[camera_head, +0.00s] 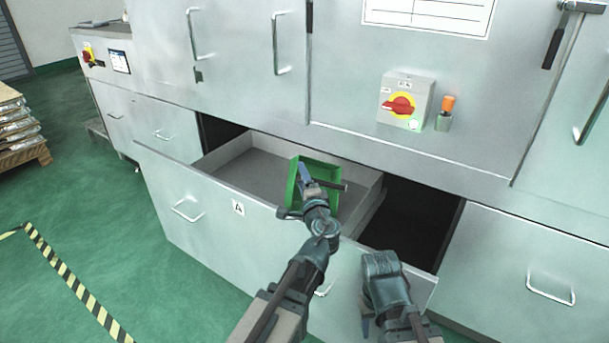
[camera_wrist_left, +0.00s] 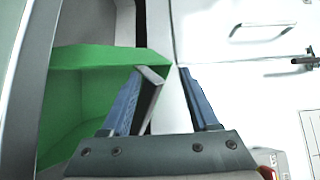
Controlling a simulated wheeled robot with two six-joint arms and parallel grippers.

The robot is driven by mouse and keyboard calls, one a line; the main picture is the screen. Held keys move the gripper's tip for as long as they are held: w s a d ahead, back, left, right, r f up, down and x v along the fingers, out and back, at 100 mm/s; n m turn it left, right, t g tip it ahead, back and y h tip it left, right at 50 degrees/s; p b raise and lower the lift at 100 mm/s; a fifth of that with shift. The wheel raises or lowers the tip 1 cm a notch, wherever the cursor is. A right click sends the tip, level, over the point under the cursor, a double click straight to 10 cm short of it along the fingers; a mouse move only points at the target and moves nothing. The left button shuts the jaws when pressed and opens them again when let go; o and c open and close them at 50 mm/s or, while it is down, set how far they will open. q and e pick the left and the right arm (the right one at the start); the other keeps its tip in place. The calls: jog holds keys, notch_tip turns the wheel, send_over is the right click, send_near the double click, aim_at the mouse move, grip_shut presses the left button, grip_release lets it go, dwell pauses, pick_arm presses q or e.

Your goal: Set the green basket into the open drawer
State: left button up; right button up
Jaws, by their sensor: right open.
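The green basket (camera_head: 331,174) shows in the head view over the open drawer (camera_head: 265,165), between its back wall and its front panel. I cannot tell whether it touches the drawer floor. My left gripper (camera_head: 303,177) reaches over the basket and hides part of it. My right gripper (camera_head: 364,318) is open, low in front of the drawer and apart from the basket.
The drawer front carries a label A (camera_head: 238,207). A dark open bay (camera_head: 415,215) lies right of the drawer. A red switch (camera_head: 402,104) sits on the cabinet above. A closed drawer (camera_head: 535,265) is at right.

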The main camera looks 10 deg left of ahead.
pick_arm(q)
jog(key=o, duration=0.7)
jog(key=shift+r, duration=0.1)
pick_arm(e)
jog(key=shift+r, duration=0.1)
